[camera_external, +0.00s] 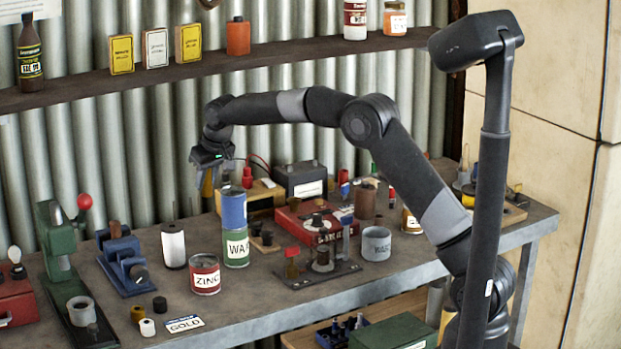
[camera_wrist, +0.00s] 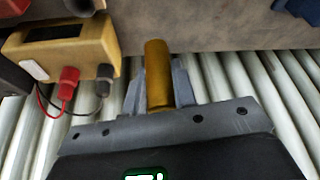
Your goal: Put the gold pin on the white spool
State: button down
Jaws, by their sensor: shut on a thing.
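My gripper (camera_external: 207,172) is raised above the back of the bench in the external view. It is shut on the gold pin (camera_wrist: 157,72), a plain gold-brown cylinder. In the wrist view, the pin lies between the fingers (camera_wrist: 158,88) and sticks out past their tips. The pin shows small below the gripper in the external view (camera_external: 207,186). The white spool cannot be made out in the wrist view.
A blue and green can stack (camera_external: 235,230) and a red zinc can (camera_external: 205,275) stand right of the spool. A blue stand (camera_external: 122,260) is at its left. A yellow box (camera_wrist: 62,50) with plugs is near the gripper.

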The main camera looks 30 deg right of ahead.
jog(key=s+a+r, duration=0.3)
jog(key=s+r, duration=0.6)
jog(key=r, duration=0.1)
send_near(166, 224)
jog(key=shift+w+a, duration=0.25)
jog(key=shift+w, duration=0.55)
jog(key=shift+f, duration=2)
jog(key=c, duration=1.6)
grip_release()
jog(key=shift+f, duration=0.2)
jog(key=shift+c, duration=0.2)
jog(key=o, duration=0.5)
jog(key=shift+c, duration=0.2)
